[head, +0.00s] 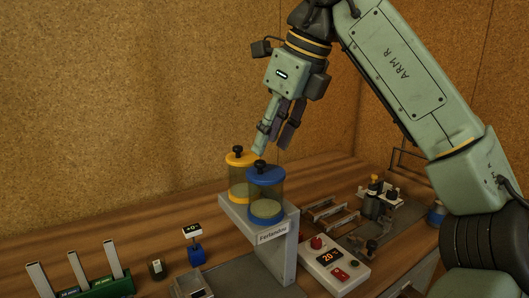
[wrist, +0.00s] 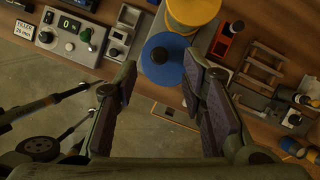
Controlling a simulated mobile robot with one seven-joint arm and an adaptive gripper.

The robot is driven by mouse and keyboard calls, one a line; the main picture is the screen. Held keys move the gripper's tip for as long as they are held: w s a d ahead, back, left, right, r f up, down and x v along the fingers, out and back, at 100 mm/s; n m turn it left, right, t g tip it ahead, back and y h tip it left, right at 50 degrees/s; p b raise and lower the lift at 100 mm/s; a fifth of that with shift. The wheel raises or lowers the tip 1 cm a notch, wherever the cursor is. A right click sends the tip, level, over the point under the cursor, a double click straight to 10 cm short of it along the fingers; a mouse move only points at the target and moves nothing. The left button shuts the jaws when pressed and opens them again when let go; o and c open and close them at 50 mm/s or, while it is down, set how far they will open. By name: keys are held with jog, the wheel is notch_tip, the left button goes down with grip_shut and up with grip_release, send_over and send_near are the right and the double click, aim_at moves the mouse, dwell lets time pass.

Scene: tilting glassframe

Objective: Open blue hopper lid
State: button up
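The blue hopper lid (head: 266,177) is a round blue disc with a black knob (head: 260,166), seated on a clear cylinder (head: 266,205) with pale contents. It also shows from above in the wrist view (wrist: 158,68), between and beyond my fingertips. My gripper (head: 274,140) is open and empty, pointing down, above the hoppers in the head view. Its two fingers show wide apart in the wrist view (wrist: 160,78). No contact with the blue lid shows. The yellow-lidded hopper (head: 240,160) stands just behind the blue one.
Both hoppers stand on a grey stand (head: 281,250) labelled Ferlandou. A control box (head: 333,264) with a red button and display sits to the right, near metal racks (head: 329,212) and a small machine (head: 376,200). A green holder (head: 105,286) stands at lower left. Cork walls rise behind.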

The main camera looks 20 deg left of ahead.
aim_at(261, 161)
jog(key=shift+x, duration=1.85)
jog(key=shift+a, duration=0.1)
jog(key=shift+c, duration=0.5)
grip_shut()
